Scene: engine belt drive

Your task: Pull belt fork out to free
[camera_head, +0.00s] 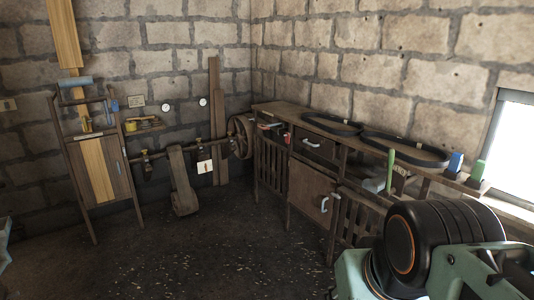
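I cannot pick out the belt fork with certainty. On the back wall a horizontal shaft (160,152) runs to a spoked wheel (241,137) in the corner. Two dark belt-like loops (331,124) (405,148) lie on the bench top. My arm shows large at the lower right, in front of the bench. My gripper is out of view.
A wooden bench (310,150) with a drawer and door runs along the right wall. A green upright handle (390,169), a blue block (455,163) and a green block (477,171) stand on it. A wooden stand (101,167) is at left. The middle floor (200,250) is clear.

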